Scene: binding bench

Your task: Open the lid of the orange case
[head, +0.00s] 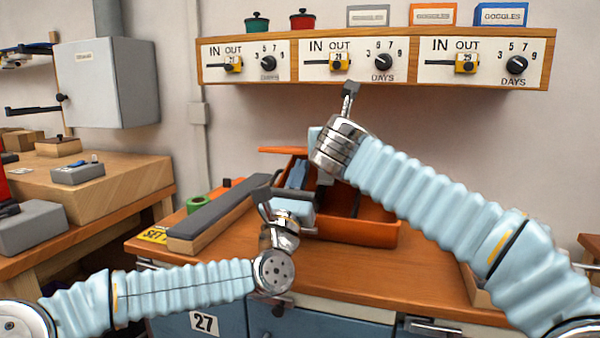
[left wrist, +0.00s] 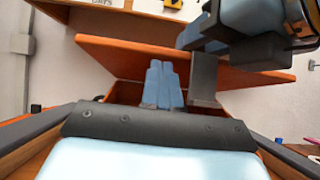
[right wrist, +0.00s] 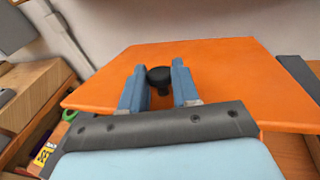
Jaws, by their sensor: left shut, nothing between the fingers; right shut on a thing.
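The orange case (head: 352,232) stands on the wooden bench with its inside partly showing. Its orange lid (right wrist: 225,75) is raised and tilted; it also shows in the left wrist view (left wrist: 115,52). My right gripper (right wrist: 157,72) is shut on the black knob (right wrist: 160,76) of the lid, one blue finger on each side. In the head view my right wrist hides that grip and much of the lid. My left gripper (left wrist: 160,72) is shut and empty, its blue fingers together over the case opening, below the lid. In the head view it is at the case's left side (head: 297,176).
A grey-topped wooden bar (head: 218,213) lies left of the case, with a green roll (head: 197,204) behind it. A yellow label (head: 154,235) is at the bench's left edge. A panel with dials (head: 375,60) hangs above. The bench front is mostly clear.

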